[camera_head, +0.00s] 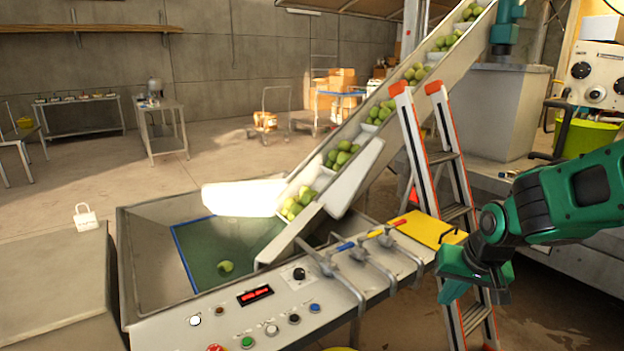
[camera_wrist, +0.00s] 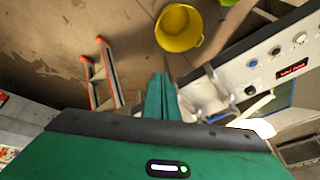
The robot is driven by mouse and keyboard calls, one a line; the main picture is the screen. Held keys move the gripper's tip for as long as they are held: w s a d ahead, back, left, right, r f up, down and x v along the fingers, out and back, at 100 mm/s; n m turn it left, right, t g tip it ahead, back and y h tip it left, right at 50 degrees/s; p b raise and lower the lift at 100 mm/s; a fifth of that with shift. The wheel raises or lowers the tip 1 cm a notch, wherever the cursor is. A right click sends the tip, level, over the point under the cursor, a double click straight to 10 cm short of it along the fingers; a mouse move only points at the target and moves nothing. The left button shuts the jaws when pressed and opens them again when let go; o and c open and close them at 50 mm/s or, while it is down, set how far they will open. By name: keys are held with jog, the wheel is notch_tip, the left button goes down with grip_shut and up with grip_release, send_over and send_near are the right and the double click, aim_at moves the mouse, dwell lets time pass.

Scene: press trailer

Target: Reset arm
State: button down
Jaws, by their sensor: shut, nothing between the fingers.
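My green arm comes in from the right in the head view. My gripper (camera_head: 449,297) points down in front of the ladder, just right of the control panel's end. In the wrist view, the fingers of my gripper (camera_wrist: 161,78) are together and empty. The control panel (camera_head: 225,322) has several coloured buttons, a black knob and a lit red display. It also shows in the wrist view (camera_wrist: 268,50), to the right of my fingers.
A ladder (camera_head: 415,155) with orange edges stands close behind my gripper. A conveyor (camera_head: 455,62) carries green fruit up from a metal hopper (camera_head: 150,245). A yellow bucket (camera_wrist: 179,28) stands on the floor.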

jog(key=s+d+r+m+g, duration=0.1)
jog(key=s+d, duration=0.4)
jog(key=s, duration=0.7)
jog(key=s+d+r+m+g, duration=0.2)
jog(key=s+d, duration=0.4)
jog(key=s, duration=0.6)
jog(key=shift+s+d+r+g, duration=0.15)
jog(key=shift+s+r+g, duration=0.2)
jog(key=shift+g, duration=0.35)
jog(key=shift+w, duration=0.15)
jog(key=shift+w+f+h, duration=0.2)
jog(key=shift+w+h, duration=0.1)
jog(key=shift+w, duration=0.3)
